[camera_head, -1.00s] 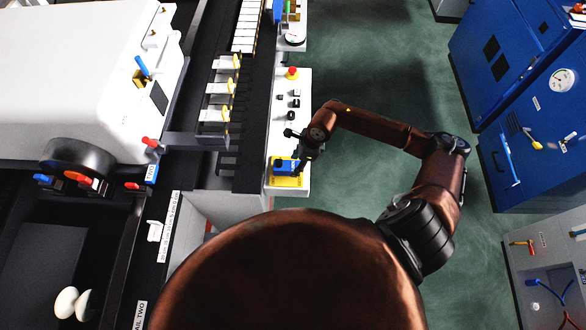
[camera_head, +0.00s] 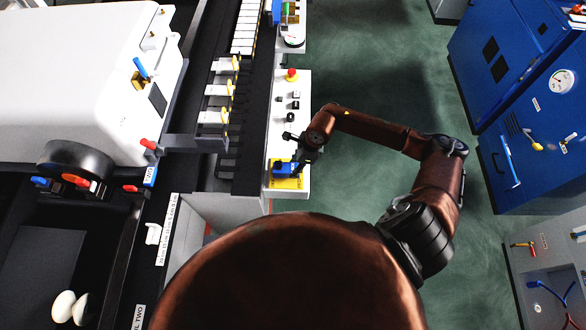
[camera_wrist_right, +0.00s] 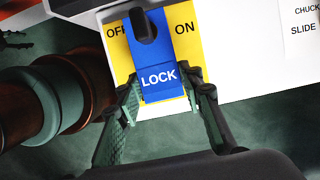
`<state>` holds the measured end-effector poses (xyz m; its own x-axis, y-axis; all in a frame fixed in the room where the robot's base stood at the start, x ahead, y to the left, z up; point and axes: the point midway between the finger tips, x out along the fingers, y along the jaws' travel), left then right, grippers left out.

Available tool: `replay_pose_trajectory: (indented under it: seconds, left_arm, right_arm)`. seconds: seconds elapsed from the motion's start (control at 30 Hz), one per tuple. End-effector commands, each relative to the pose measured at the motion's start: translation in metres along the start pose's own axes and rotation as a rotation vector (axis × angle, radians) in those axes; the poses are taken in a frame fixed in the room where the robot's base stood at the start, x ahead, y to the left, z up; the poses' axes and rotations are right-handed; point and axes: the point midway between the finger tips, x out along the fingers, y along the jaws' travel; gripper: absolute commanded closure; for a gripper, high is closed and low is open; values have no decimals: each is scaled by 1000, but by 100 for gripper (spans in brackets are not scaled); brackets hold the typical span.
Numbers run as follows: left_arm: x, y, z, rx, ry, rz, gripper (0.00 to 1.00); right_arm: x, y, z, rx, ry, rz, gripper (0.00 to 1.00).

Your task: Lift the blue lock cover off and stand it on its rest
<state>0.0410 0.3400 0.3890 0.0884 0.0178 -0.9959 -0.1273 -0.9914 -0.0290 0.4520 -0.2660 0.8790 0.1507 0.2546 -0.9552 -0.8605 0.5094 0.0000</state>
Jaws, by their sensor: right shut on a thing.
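The blue lock cover (camera_head: 285,168) lies on the yellow plate (camera_head: 289,184) at the near end of the white control panel. In the right wrist view the cover (camera_wrist_right: 159,78) is marked LOCK and stands in front of the yellow plate (camera_wrist_right: 184,22) with OFF and ON. A black knob or lever shows at its upper part. My right gripper (camera_head: 298,168) is at the cover; in the wrist view its fingers (camera_wrist_right: 163,92) are on both sides of the cover's lower end, shut on it. I cannot tell whether the cover is lifted. I cannot make out its rest.
A red button (camera_head: 291,75) and several small black controls sit farther up the panel (camera_head: 300,125). A dark rail and yellow-tipped white parts (camera_head: 216,90) stand left of it. Blue cabinets (camera_head: 515,90) stand at the right. Open green floor (camera_head: 380,90) lies between.

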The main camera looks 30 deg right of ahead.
Motion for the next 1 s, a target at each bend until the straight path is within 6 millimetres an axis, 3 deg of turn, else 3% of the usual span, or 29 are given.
replay_pose_trajectory:
  seconds: [0.67,1.0]
  left_arm:
    - [0,0,0,-1,1,0,60]
    - [-4,0,-1,-1,2,0,60]
  right_arm:
    - [0,0,0,0,1,0,95]
    - [-7,0,2,-1,0,-1,95]
